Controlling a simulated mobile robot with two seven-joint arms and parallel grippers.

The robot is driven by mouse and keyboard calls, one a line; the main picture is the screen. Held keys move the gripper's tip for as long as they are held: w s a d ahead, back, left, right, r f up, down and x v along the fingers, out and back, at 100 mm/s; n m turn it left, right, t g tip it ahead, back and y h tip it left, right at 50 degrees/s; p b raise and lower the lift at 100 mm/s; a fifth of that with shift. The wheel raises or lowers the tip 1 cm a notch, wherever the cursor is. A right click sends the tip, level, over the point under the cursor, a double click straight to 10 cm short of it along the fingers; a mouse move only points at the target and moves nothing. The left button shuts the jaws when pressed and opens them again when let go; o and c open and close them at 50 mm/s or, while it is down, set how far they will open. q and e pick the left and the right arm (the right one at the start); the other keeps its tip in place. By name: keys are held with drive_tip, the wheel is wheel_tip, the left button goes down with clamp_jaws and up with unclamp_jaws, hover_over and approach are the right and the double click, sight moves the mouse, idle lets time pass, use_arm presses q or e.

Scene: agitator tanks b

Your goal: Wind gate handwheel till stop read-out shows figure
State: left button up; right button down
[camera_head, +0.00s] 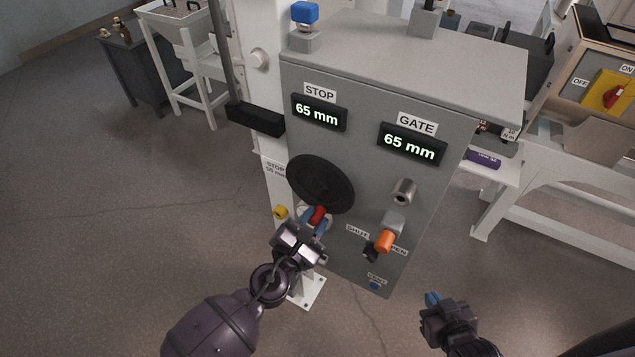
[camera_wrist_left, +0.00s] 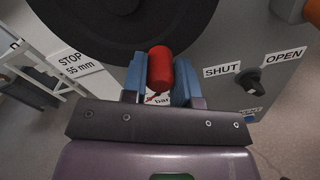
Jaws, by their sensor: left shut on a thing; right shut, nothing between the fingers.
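The black handwheel (camera_head: 321,184) is on the front of a grey cabinet (camera_head: 350,150). Its red knob (camera_head: 318,214) is at the wheel's lower edge. My left gripper (camera_head: 315,219) is shut on the red knob, which also shows between the blue fingertips in the left wrist view (camera_wrist_left: 160,70). The STOP read-out (camera_head: 318,112) shows 65 mm. The GATE read-out (camera_head: 412,148) also shows 65 mm. A label (camera_wrist_left: 77,62) beside the wheel reads STOP 55 mm. My right gripper (camera_head: 433,300) is shut and empty, low and right of the cabinet.
A black SHUT/OPEN switch (camera_head: 371,254) and an orange knob (camera_head: 384,241) are on the cabinet right of the wheel. A blue button (camera_head: 375,285) is below them. A white frame (camera_head: 555,190) stands at the right.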

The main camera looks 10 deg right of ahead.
use_arm(q)
drive_tip(key=shift+w+a+r+m+p, duration=0.4)
drive_tip(key=shift+w+a+m, duration=0.1)
drive_tip(key=shift+m, duration=0.4)
drive_tip(key=shift+w+a+m+p, duration=0.25)
drive_tip(key=shift+a+m+p, duration=0.05)
drive_tip(key=shift+m, duration=0.6)
drive_tip(key=shift+w+a+m, duration=0.2)
drive_tip(key=shift+a+m, duration=0.05)
drive_tip(key=shift+m, duration=0.25)
drive_tip(key=shift+f, duration=0.1)
